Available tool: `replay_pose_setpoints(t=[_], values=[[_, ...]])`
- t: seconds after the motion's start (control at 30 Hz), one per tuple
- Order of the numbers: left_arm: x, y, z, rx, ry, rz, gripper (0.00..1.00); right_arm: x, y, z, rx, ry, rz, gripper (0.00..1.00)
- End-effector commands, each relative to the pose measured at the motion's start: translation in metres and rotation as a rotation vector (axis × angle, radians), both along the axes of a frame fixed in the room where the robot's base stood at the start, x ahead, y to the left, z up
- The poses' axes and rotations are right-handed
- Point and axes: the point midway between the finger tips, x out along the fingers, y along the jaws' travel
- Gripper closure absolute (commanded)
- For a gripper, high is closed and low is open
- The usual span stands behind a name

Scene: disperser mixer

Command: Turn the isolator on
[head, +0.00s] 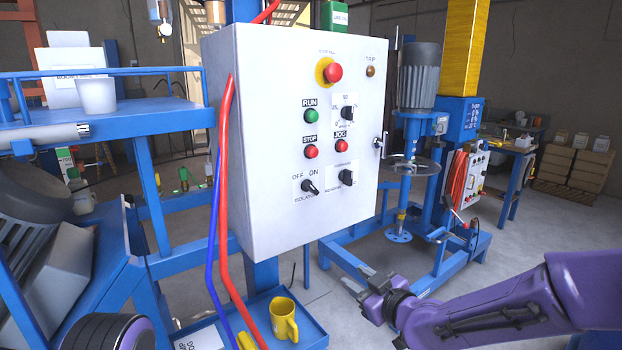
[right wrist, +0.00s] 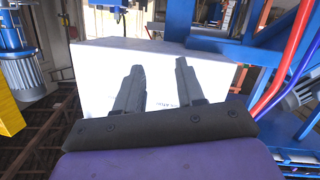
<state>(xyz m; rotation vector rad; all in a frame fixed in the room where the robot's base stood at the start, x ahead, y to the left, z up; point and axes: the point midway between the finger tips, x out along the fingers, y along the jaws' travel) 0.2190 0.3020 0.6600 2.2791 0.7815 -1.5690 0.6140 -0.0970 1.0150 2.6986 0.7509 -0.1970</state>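The isolator switch (head: 310,187) is a black rotary knob on a white plate at the lower left of the white control box (head: 245,140). Its plate reads OFF on the left and ON at the top right. The knob looks slanted toward OFF. My right gripper (head: 368,290) is low and to the right of the box, apart from it. In the right wrist view its two dark fingers (right wrist: 157,80) are spread with nothing between them, and the white box lies beyond. The isolator knob cannot be made out there. My left gripper is not in view.
Above the isolator are a green RUN button (head: 311,116), a red STOP button (head: 311,152) and an emergency stop (head: 332,72). Another selector (head: 346,177) sits to its right. Red and blue hoses (head: 224,180) hang along the box's left edge. A yellow mug (head: 284,319) stands below.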

Motion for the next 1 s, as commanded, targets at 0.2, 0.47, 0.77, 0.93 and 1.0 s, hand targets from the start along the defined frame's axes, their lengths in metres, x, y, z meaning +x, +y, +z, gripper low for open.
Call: replay_pose_setpoints(t=[0.2, 0.47, 0.77, 0.93, 1.0], values=[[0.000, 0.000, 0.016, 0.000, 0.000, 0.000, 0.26, 0.011, 0.031, 0.159, -0.203, -0.365, 0.148, 0.62], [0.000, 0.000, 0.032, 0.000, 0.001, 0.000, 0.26, 0.036, 0.054, 0.177, -0.231, -0.405, 0.165, 0.62], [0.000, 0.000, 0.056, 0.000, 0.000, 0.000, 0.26, 0.085, 0.090, 0.176, -0.228, -0.403, 0.163, 0.62], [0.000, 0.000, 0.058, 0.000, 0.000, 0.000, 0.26, 0.095, 0.096, 0.173, -0.228, -0.403, 0.161, 0.62], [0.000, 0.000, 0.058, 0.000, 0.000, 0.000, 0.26, 0.095, 0.096, 0.172, -0.228, -0.403, 0.161, 0.62]])
